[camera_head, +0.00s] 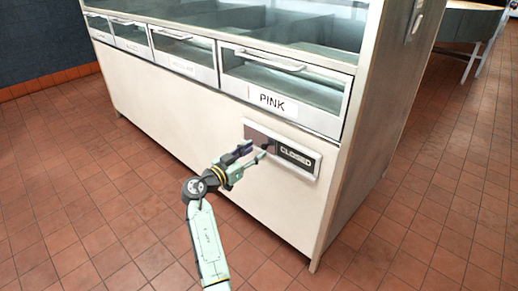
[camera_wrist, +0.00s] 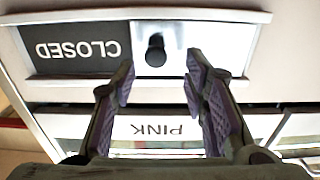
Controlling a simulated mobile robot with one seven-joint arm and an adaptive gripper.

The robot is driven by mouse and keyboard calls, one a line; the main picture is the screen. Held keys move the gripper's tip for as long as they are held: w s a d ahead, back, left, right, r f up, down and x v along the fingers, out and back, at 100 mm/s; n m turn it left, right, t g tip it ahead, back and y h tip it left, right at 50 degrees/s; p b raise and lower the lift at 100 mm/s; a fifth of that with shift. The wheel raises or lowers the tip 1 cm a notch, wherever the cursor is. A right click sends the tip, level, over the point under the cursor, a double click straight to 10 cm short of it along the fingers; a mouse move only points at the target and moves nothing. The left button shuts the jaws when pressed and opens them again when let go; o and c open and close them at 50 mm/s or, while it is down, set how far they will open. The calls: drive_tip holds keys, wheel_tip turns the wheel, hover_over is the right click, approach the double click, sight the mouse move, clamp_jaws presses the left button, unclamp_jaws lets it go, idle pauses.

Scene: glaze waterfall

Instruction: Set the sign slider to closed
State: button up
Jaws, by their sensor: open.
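The sign (camera_head: 310,174) is a framed plate low on the pale cabinet front, under the PINK drawer. In the wrist view it appears upside down, with the white word CLOSED on a dark panel (camera_wrist: 78,50) at left. Beside it is a pale slider panel (camera_wrist: 172,35) with a dark round knob (camera_wrist: 155,50). My gripper (camera_head: 258,151) is in front of the sign's left part. In the wrist view my open gripper (camera_wrist: 160,75) has its purple-padded fingers apart, with the knob between and beyond the tips. I see no contact with the knob.
The PINK drawer (camera_head: 285,82) with its long handle is just above the sign. Other glass-fronted drawers (camera_head: 183,55) run to the left. The cabinet's side wall (camera_head: 375,120) is at right. The tiled floor (camera_head: 90,200) is clear.

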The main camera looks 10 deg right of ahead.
drive_tip(key=v, duration=0.8)
drive_tip(key=shift+a, duration=0.2)
drive_tip(key=shift+a, duration=0.1)
